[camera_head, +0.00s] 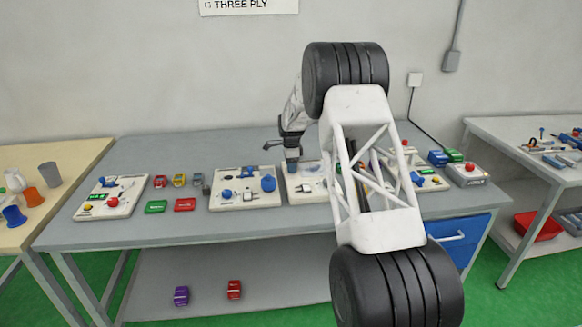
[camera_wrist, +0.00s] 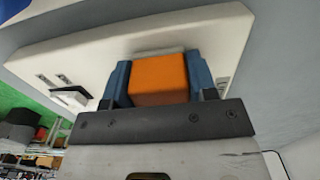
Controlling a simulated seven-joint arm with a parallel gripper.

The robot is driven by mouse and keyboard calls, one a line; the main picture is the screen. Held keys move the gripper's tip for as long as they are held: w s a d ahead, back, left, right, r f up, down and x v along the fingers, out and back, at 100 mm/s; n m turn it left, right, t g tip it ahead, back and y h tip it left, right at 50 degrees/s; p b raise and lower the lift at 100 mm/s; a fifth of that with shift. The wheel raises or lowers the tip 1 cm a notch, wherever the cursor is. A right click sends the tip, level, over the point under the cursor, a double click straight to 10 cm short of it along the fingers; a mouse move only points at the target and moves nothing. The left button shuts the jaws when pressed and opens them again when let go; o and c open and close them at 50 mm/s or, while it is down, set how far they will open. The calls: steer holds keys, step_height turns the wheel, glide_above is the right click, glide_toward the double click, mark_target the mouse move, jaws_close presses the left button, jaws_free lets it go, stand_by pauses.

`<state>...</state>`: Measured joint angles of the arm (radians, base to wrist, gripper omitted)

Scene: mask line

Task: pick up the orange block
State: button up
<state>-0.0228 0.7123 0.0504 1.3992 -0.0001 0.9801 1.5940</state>
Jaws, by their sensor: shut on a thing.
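The orange block (camera_wrist: 158,80) shows in the wrist view between the two blue finger pads of my gripper (camera_head: 291,156). My gripper is shut on it, with a pad against each side. A white board (camera_wrist: 205,32) lies behind the block in the wrist view. In the head view my gripper points down at the white board (camera_head: 315,192) near the middle of the grey table, and the block cannot be made out there. I cannot tell whether the block touches the board.
The grey table (camera_head: 130,232) also holds a left board (camera_head: 97,206), a middle board (camera_head: 225,203) and several small coloured cars. My arm hides part of the table's right half.

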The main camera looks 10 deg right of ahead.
steer(key=shift+r, duration=1.55)
steer(key=shift+s+r, duration=0.15)
steer(key=shift+s, duration=0.1)
steer(key=s, duration=0.5)
steer(key=s+r, duration=0.1)
steer(key=s, duration=0.9)
steer(key=shift+s+d+r, duration=0.15)
steer(key=shift+s+d, duration=0.05)
steer(key=shift+s, duration=0.05)
steer(key=o, duration=0.3)
steer(key=shift+c, duration=1.1)
steer(key=w+d+r+n, duration=0.1)
steer(key=w+d+n, duration=0.3)
steer(key=w, duration=0.6)
steer(key=w+d+r+n, duration=0.2)
steer(key=w+d+n, duration=0.2)
steer(key=w, duration=0.6)
steer(key=shift+n, duration=0.5)
